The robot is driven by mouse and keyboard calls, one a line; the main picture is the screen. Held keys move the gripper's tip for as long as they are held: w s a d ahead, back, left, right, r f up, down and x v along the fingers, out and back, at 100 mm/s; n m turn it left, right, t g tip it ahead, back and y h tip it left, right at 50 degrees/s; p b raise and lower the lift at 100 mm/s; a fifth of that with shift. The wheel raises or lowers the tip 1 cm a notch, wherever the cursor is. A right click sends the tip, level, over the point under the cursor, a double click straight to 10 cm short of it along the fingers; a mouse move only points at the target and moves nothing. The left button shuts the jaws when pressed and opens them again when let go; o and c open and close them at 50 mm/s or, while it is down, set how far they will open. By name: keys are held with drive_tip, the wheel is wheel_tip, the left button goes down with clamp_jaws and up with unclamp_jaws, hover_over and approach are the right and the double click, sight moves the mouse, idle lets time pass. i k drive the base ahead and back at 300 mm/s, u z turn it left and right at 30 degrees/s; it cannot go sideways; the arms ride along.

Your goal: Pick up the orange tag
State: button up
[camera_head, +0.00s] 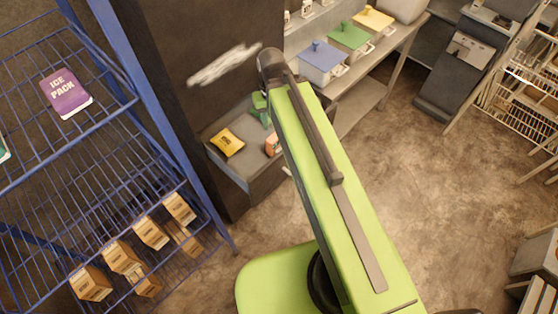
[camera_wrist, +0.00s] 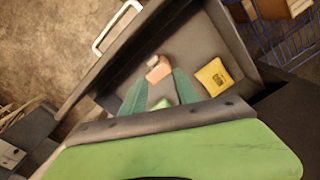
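The orange tag (camera_wrist: 159,73) lies in a grey open drawer or tray (camera_wrist: 190,50), seen in the wrist view. In the head view part of the orange tag (camera_head: 272,145) shows beside my arm, which hides the rest. My gripper (camera_wrist: 161,76) is open, with its two green fingers spread. In the wrist view the fingertips appear on either side of the tag's near end. I cannot tell whether they touch it or how far above it they are.
A yellow packet (camera_wrist: 213,77) lies right of the tag, and a green item (camera_wrist: 160,103) shows between the fingers. The tray's walls surround them; a pale handle (camera_wrist: 117,27) is on its outer side. A blue wire rack (camera_head: 150,125) stands left in the head view.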

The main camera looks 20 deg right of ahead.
sight(274, 144)
drive_tip(key=z, duration=0.15)
drive_tip(key=k, duration=0.7)
drive_tip(key=u, duration=2.55)
drive_tip(key=k, duration=1.2)
drive_tip(key=z, duration=0.35)
drive_tip(key=i, duration=1.5)
drive_tip(key=u, duration=0.05)
